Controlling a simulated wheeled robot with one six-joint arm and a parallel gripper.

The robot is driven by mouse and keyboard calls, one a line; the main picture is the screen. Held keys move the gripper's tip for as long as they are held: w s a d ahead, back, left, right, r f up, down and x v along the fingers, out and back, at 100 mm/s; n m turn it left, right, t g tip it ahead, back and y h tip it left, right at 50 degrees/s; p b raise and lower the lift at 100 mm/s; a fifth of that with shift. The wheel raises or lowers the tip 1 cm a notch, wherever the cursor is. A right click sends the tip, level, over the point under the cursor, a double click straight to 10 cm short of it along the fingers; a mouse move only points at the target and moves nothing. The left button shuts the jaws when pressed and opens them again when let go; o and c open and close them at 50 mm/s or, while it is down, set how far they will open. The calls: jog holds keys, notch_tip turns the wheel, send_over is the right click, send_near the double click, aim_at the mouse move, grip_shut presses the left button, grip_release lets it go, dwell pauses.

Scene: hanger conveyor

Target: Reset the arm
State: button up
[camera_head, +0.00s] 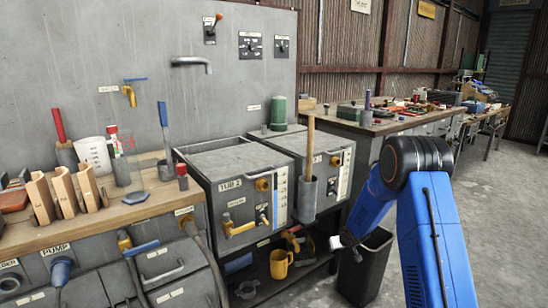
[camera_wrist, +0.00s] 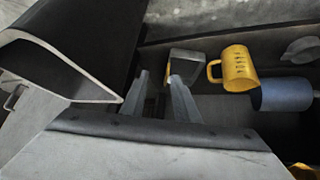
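My arm is blue with a black joint and bends down on the right of the head view. My gripper (camera_head: 338,243) hangs low in front of the lower shelf, just left of the black bin (camera_head: 364,268). In the wrist view my gripper (camera_wrist: 158,80) shows two grey fingers standing apart. I see nothing held between them. A grey block (camera_wrist: 186,58) lies beyond the right finger. The yellow mug (camera_wrist: 239,68) stands to the right of the fingers, apart from them; it also shows on the shelf in the head view (camera_head: 281,264).
The bin's dark wall (camera_wrist: 95,45) is close on the left in the wrist view. A blue cylinder (camera_wrist: 285,95) lies beside the mug. Two grey tubs (camera_head: 235,165) stand above the shelf (camera_head: 300,271). Open floor (camera_head: 495,210) lies to the right.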

jog(key=s+d+r+m+g+h, duration=0.1)
jog(key=s+d+r, duration=0.1)
jog(key=s+r, duration=1.1)
jog(key=s+d+r+m+h, duration=0.1)
jog(key=s+r, duration=1)
jog(key=r, duration=0.4)
jog(key=s+a+r, duration=0.1)
jog(key=s+r, duration=0.1)
jog(key=s, duration=1.6)
jog(key=s+a+r+g+y, duration=0.1)
jog(key=s+a+r, duration=0.1)
jog(key=s, duration=1.6)
jog(key=shift+s+r+g, duration=0.2)
jog(key=shift+r+g, duration=0.1)
jog(key=shift+r, duration=0.5)
jog(key=shift+a, duration=0.1)
